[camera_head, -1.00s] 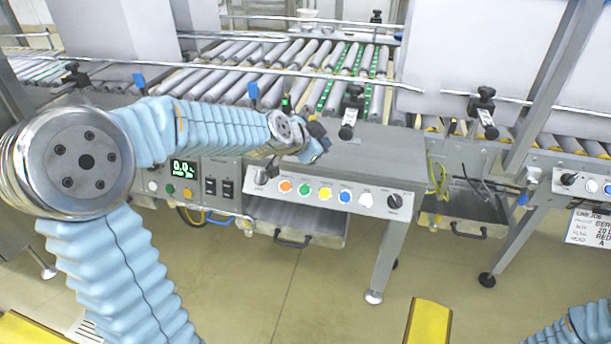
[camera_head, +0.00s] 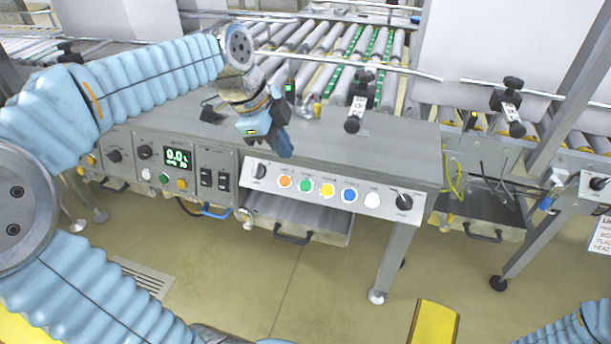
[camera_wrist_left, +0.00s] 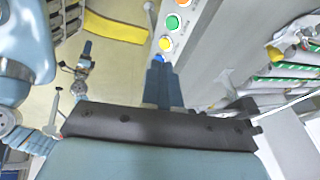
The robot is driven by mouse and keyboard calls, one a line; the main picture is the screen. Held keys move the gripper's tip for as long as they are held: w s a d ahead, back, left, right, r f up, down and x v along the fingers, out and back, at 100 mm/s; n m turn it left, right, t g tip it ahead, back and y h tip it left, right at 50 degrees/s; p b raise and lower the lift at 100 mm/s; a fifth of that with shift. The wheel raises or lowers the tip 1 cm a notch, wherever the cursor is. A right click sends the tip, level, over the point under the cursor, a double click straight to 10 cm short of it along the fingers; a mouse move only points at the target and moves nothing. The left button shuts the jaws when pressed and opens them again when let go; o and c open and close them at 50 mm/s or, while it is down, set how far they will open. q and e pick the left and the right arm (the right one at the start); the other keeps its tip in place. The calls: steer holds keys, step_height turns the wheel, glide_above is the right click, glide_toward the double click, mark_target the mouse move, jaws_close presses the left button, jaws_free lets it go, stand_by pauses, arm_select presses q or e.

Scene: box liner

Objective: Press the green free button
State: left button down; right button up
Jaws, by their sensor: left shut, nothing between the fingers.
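The green button (camera_head: 305,186) sits second from the left in a row of orange, green, yellow, blue and white buttons on the sloping grey panel (camera_head: 270,186). Its label is too small to read. It also shows in the left wrist view (camera_wrist_left: 172,21). My left gripper (camera_head: 284,150) is shut and empty, above the panel's upper edge and a little left of the green button, apart from it. In the left wrist view its shut fingertips (camera_wrist_left: 158,68) overlap the blue button's place. What looks like my right gripper (camera_wrist_left: 82,68) is small at the left there; its jaws are unclear.
A second control box (camera_head: 185,168) with a display, switches and another green button (camera_head: 163,178) stands left of the panel. Rollers (camera_head: 330,60) and a rail lie behind. Black clamps (camera_head: 360,95) stand on the grey top. The space in front of the panel is clear.

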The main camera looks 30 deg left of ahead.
arm_select(q)
glide_toward(309, 188)
step_height(309, 188, down, 3)
steer(key=d, duration=0.2)
steer(key=shift+w+a+f+b, duration=0.2)
steer(key=shift+w+f+b, duration=0.2)
steer(key=shift+f, duration=0.35)
steer(key=shift+w+f, duration=0.45)
steer(key=shift+w, duration=0.1)
arm_select(e)
steer(key=shift+s+f, duration=0.25)
steer(key=shift+f, duration=0.05)
